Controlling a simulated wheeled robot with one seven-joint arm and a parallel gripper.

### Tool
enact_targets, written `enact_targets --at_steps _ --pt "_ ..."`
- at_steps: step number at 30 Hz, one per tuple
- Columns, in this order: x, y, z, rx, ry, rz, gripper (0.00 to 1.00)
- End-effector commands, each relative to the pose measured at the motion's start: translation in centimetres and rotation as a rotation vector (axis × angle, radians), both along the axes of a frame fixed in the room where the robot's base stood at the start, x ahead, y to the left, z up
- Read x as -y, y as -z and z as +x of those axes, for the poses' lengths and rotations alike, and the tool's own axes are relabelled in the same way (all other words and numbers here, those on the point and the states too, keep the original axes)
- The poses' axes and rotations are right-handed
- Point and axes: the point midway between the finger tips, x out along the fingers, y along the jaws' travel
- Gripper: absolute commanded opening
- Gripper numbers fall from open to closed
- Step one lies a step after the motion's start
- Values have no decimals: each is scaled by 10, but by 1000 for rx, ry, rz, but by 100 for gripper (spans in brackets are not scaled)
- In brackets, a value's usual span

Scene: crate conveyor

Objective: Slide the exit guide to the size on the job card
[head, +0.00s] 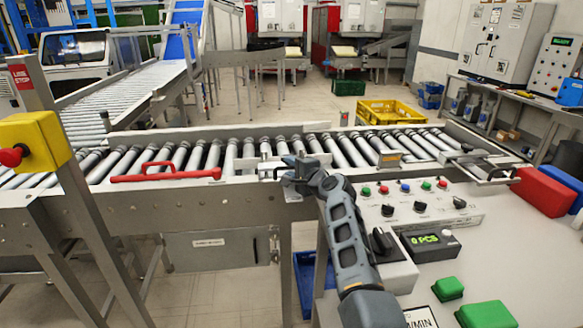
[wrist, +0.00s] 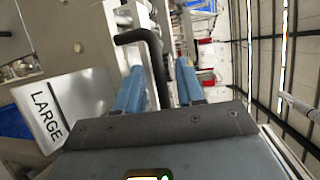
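My gripper (head: 297,176) is at the near rail of the roller conveyor, beside a pale metal guide piece (head: 268,168) that I take for the exit guide. In the wrist view its two blue fingers (wrist: 158,88) are apart. A black bent handle (wrist: 135,37) stands between them, with a gap visible on each side. Whether a finger touches it I cannot tell. A light plate reading LARGE (wrist: 45,108) is left of the fingers. Whether this is the job card or a size mark is unclear. The guide's exact setting is hidden by my gripper.
The conveyor's near rail (head: 215,187) carries a red handle (head: 165,173). A control panel (head: 470,219) with buttons and a "0 PCS" display (head: 430,240) is right of my arm. A partly cut-off card (head: 421,318) lies below. A yellow crate (head: 392,112) stands behind the rollers.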

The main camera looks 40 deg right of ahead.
Motion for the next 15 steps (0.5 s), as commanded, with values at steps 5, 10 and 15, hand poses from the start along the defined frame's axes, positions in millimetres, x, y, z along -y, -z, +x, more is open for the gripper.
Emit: enact_targets --at_steps 5,10,15 --pt "1 1 5 0 0 -1 38" --pt "1 1 5 0 0 -1 38" --pt "1 1 4 0 0 -1 25"
